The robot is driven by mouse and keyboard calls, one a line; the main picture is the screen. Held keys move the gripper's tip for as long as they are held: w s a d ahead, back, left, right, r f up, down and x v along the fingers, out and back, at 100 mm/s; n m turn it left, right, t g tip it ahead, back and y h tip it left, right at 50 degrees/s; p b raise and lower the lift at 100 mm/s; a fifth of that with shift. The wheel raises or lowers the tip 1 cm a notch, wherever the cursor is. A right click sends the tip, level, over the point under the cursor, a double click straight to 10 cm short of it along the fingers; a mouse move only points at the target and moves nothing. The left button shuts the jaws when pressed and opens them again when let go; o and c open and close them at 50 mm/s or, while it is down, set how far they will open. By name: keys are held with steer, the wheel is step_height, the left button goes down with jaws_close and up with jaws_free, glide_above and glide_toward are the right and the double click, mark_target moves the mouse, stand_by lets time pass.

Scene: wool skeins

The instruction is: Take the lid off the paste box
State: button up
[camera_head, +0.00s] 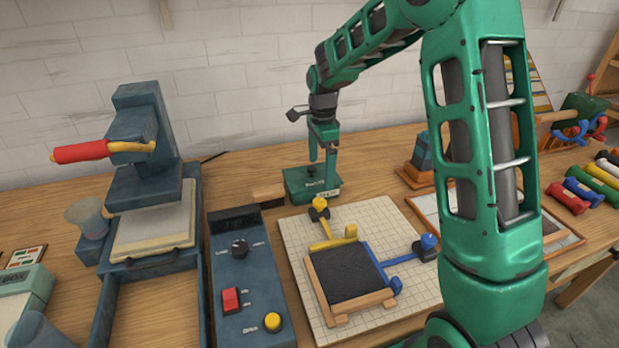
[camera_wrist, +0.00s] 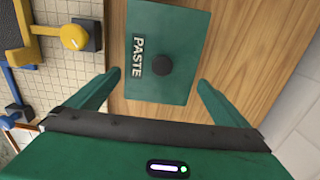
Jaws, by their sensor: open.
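The green paste box (camera_head: 325,191) stands on the wooden bench behind the gridded board. Its green lid (camera_wrist: 185,30) appears seated on top, with a dark round knob (camera_wrist: 160,65) in the middle and the word PASTE beside it. In the head view the knob (camera_head: 311,171) shows small and dark beneath my gripper. My gripper (camera_head: 321,158) points down over the box, open and empty. In the wrist view its two fingers (camera_wrist: 159,79) are spread to either side of the knob, apart from it.
A small wooden block (camera_head: 268,193) lies just left of the box. In front is the gridded board (camera_head: 400,222) with yellow and blue clamps and a dark framed pad (camera_head: 345,272). A dark control panel (camera_head: 238,285) and a red-handled press (camera_head: 145,150) stand left.

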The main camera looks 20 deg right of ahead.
steer(key=shift+f, duration=0.15)
steer(key=c, duration=0.8)
steer(key=shift+c, duration=0.2)
